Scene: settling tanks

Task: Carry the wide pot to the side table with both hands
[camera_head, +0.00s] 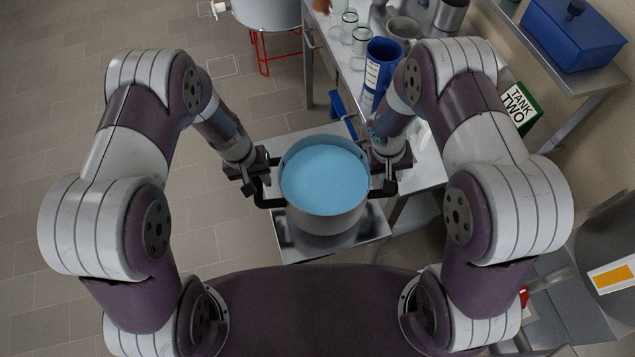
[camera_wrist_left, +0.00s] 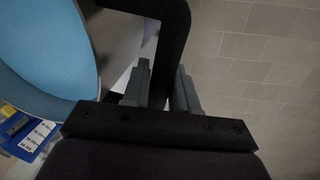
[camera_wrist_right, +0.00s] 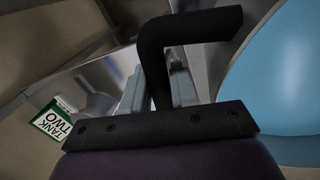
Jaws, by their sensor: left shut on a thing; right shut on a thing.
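The wide pot (camera_head: 325,224) is a grey metal pot with a flat light-blue surface inside and a black handle on each side. My left gripper (camera_head: 264,180) is shut on its left handle, and my right gripper (camera_head: 384,172) is shut on its right handle. The pot looks level. The handle (camera_wrist_left: 172,30) passes between the fingers in the left wrist view, and the other handle (camera_wrist_right: 160,60) does in the right wrist view. A small square metal table (camera_head: 288,238) lies under the pot; I cannot tell whether they touch.
A long metal bench (camera_head: 318,38) at the back right carries glass jars (camera_head: 361,40) and a blue jug (camera_head: 378,68). A green "TANK TWO" sign (camera_head: 520,108) and a blue box (camera_head: 572,35) are further right. The tiled floor (camera_head: 50,110) at the left is clear.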

